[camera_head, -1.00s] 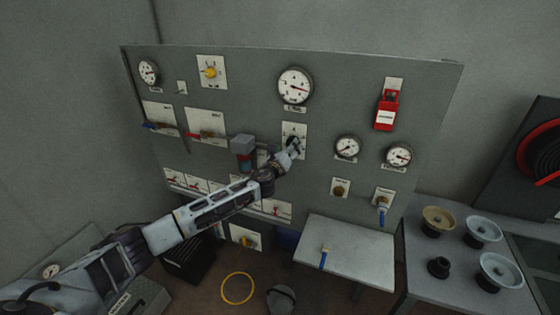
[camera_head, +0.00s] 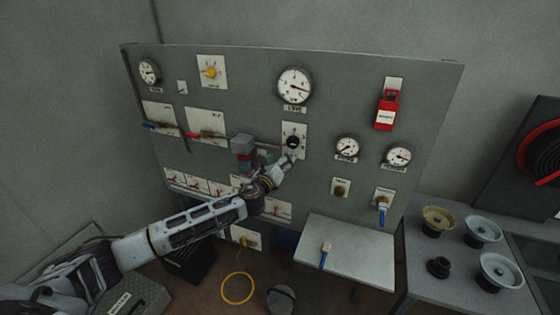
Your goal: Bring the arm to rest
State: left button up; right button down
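My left arm (camera_head: 190,229) comes in from the lower left and reaches toward the grey panel (camera_head: 240,75). My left gripper (camera_head: 290,157) is just below a black knob (camera_head: 292,142) on a white plate at the panel's middle. The knob is now in plain view and the gripper looks apart from it. The fingers are too small to tell whether they are open or shut. My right gripper is not in view.
A grey box-shaped fitting (camera_head: 242,146) juts from the panel just left of the gripper. A small shelf (camera_head: 345,252) with a blue-handled tool (camera_head: 326,256) stands below right. A side table (camera_head: 460,284) holds several round wheels. A yellow ring (camera_head: 237,288) lies on the floor.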

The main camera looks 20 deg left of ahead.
pick_arm(q)
jog(key=shift+f, duration=0.1)
dwell(0.5)
jog(key=s+a+f+n+g+y+b, duration=0.1)
jog(key=s+a+f+n+g, duration=0.2)
jog(key=f, duration=1)
jog(key=s+a+f+n+g, duration=0.25)
jog(key=f+n, duration=0.25)
jog(key=f, duration=0.9)
jog(key=s+a+f+n+g+y+b, duration=0.1)
jog(key=s+a+f+n+g, duration=0.2)
jog(key=f, duration=1)
jog(key=s+f+n+g, duration=0.2)
jog(key=s+f+n, duration=0.5)
jog(key=s+f, duration=0.95)
jog(key=s+d+f+n+g, duration=0.2)
jog(key=s+f, duration=0.5)
jog(key=s, duration=0.6)
jog(key=s+d+f+n+g+h+b, duration=0.1)
jog(key=s+f, duration=0.5)
jog(key=s, duration=0.8)
jog(key=s+d+f+n+g+b, duration=0.1)
jog(key=s+d+f+n+g, duration=0.2)
jog(key=s, duration=1.1)
notch_tip(320, 180, down, 5)
jog(key=d+n, duration=0.1)
jog(key=n, duration=0.2)
jog(key=shift+d+r+n, duration=0.15)
jog(key=shift+r+n, duration=0.05)
jog(key=shift+n, duration=0.2)
